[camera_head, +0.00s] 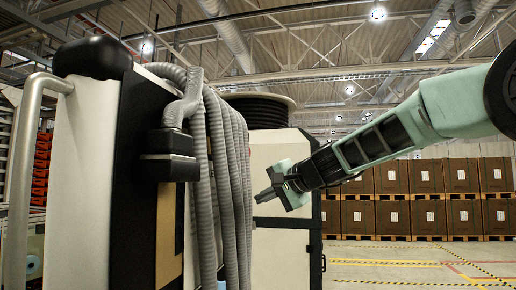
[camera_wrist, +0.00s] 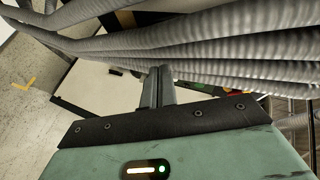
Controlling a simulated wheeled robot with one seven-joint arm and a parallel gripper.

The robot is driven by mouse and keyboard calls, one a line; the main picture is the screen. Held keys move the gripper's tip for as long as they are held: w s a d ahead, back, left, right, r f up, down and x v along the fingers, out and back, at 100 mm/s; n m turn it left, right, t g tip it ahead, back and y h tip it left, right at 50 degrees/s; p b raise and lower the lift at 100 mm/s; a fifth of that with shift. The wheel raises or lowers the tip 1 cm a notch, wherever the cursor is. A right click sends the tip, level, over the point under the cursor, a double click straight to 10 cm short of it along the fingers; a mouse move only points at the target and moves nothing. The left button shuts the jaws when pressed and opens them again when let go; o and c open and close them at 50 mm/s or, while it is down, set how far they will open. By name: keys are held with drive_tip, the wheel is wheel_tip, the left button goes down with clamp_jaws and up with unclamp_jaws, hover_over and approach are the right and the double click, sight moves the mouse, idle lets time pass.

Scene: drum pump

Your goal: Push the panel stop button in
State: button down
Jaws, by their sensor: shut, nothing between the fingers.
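My gripper (camera_head: 260,196) is shut and empty, pointing left toward the grey hoses in the head view. Its closed fingers (camera_wrist: 160,78) point up the picture in the wrist view, just below the hoses and over a pale panel surface. I see no clear contact between the fingertips and anything.
Thick grey hoses (camera_head: 217,150) hang from the machine (camera_head: 97,170) left of my gripper and cross the top of the wrist view (camera_wrist: 235,45). A pale cabinet (camera_head: 280,252) stands behind the gripper. Stacked brown boxes (camera_head: 427,178) are far off; the floor at right is clear.

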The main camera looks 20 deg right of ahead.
drive_tip(key=w+d+r+m+t+p, duration=0.1)
drive_tip(key=w+d+r+m+t, duration=0.1)
drive_tip(key=d+r, duration=0.3)
drive_tip(key=w+d+r+m+t+h, duration=0.1)
drive_tip(key=w+d+r+m+t, duration=0.1)
drive_tip(key=d+r, duration=0.3)
wheel_tip(320, 180, up, 5)
drive_tip(key=shift+w+f+p, duration=0.15)
drive_tip(key=shift+w+p, duration=0.2)
drive_tip(key=shift+w, duration=0.4)
drive_tip(key=shift+w+a, duration=0.1)
drive_tip(key=s+a+p+x, duration=0.1)
drive_tip(key=a+p+x, duration=0.1)
drive_tip(key=p+x, duration=0.5)
drive_tip(key=shift+p+x, duration=0.3)
drive_tip(key=shift+x, duration=2.6)
drive_tip(key=shift+a, duration=0.2)
drive_tip(key=shift+a, duration=0.1)
